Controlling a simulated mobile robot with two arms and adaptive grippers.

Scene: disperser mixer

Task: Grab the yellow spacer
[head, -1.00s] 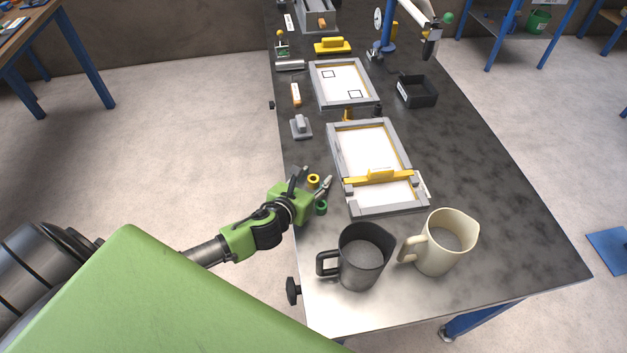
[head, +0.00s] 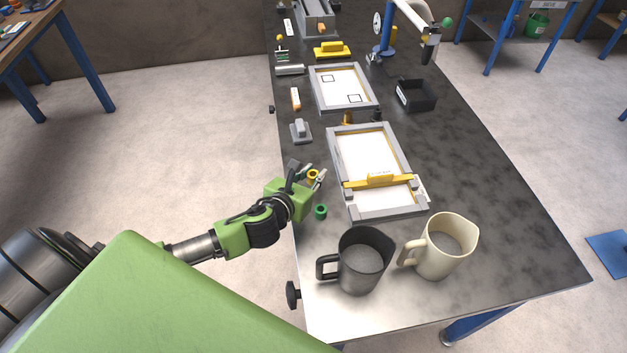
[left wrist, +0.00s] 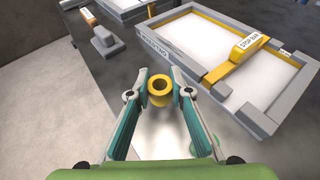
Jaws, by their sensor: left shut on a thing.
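The yellow spacer (head: 313,175) is a short ring with a hole through it. In the left wrist view the yellow spacer (left wrist: 160,90) sits between the tips of my left gripper (left wrist: 158,88), which is shut on it. In the head view my left gripper (head: 311,174) is at the table's left edge, beside the near frame. I cannot tell whether the spacer is still touching the table. A green spacer (head: 320,212) stands on the table just nearer than the gripper. My right gripper is not in view.
The near grey frame (head: 418,208) with a yellow stop bar (head: 380,179) lies right of the gripper. A dark jug (head: 361,262) and a cream jug (head: 444,248) stand at the near end. A grey block (head: 300,130) lies beyond. The table's right side is largely clear.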

